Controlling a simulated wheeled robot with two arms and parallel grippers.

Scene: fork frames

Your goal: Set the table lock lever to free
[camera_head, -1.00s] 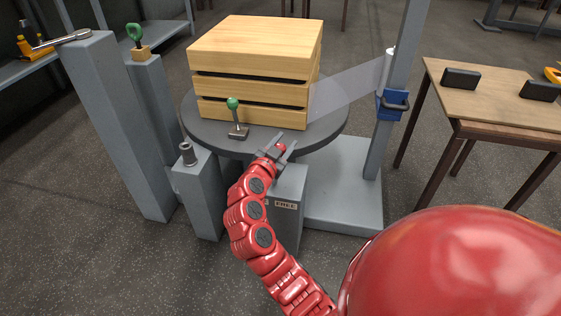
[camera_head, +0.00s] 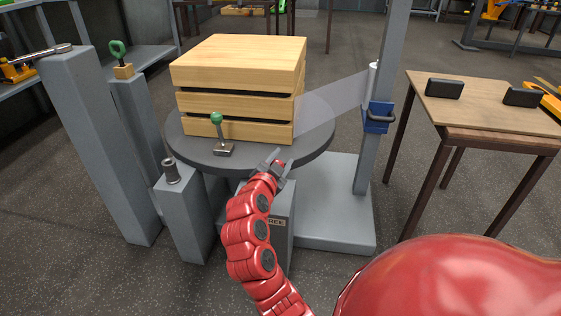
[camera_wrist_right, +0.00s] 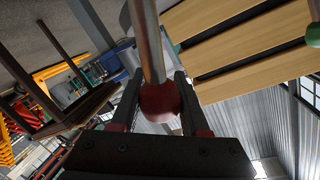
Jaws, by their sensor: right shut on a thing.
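The lock lever shows in the right wrist view as a metal rod (camera_wrist_right: 148,40) with a red ball knob (camera_wrist_right: 159,101) at its end. The knob sits between the two fingers of my right gripper (camera_wrist_right: 157,92), which is shut on it. In the head view my right gripper (camera_head: 277,164) is at the front edge of the round turntable (camera_head: 318,150), above a grey post (camera_head: 281,246). The post carries a label (camera_head: 277,222) reading "FREE", its left part covered by my arm. The lever is mostly hidden there. My left gripper is not in view.
A slatted wooden crate (camera_head: 238,72) stands on the turntable, beside a green-knobbed lever (camera_head: 217,119). A blue bracket (camera_head: 377,117) is on the column. A wooden table (camera_head: 480,105) stands at right.

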